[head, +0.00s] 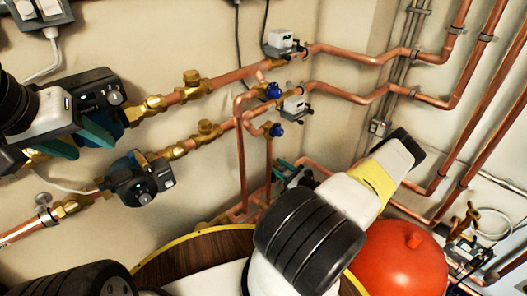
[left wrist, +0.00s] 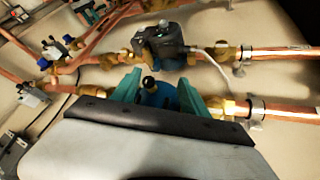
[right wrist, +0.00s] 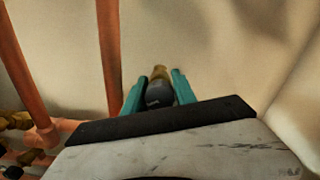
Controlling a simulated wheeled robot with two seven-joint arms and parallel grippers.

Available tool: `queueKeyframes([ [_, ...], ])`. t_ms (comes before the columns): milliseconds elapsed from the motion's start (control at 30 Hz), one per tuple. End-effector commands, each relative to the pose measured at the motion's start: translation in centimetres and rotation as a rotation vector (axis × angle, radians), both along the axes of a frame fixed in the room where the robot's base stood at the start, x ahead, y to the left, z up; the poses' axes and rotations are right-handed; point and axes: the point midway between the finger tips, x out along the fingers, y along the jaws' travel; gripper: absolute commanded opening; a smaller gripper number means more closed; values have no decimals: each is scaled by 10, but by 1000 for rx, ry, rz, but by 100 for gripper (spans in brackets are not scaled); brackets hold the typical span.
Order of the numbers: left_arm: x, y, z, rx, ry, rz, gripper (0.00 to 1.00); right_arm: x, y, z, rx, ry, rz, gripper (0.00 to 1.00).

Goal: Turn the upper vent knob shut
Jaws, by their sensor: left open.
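Two small blue knobs sit on the copper lines in the head view, the upper blue knob (head: 273,90) above the lower blue knob (head: 277,129). No label shows which part is the vent knob. My left gripper (head: 98,138) is open, its teal fingers to either side of the blue body (left wrist: 158,93) of the upper black-and-blue unit (head: 98,92). My right gripper (head: 287,168) is lower down, near the wall. In the right wrist view a dark grey cap (right wrist: 159,95) with a brass end lies between its fingers; whether they touch it is unclear.
A lower black unit (head: 140,180) hangs below the left gripper. Copper pipes (head: 360,97) cross the wall, with white actuator boxes (head: 284,41) on them. A red tank (head: 400,258) and a yellow-rimmed wooden top (head: 190,250) stand in front.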

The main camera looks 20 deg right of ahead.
Motion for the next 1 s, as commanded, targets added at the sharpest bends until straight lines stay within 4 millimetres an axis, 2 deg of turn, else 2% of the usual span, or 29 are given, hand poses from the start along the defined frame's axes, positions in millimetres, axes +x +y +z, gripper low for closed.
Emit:
queueKeyframes([
  [33, 0, 0, 0, 0, 0, 0, 52, 0, 0, 0, 0, 0, 0, 21],
  [133, 0, 0, 0, 0, 0, 0, 52, 0, 0, 0, 0, 0, 0, 1],
  [167, 0, 0, 0, 0, 0, 0, 52, 0, 0, 0, 0, 0, 0, 0],
  [567, 0, 0, 0, 0, 0, 0, 52, 0, 0, 0, 62, 26, 0, 0],
  [1000, 0, 0, 0, 0, 0, 0, 52, 0, 0, 1, 391, 160, 1, 0],
])
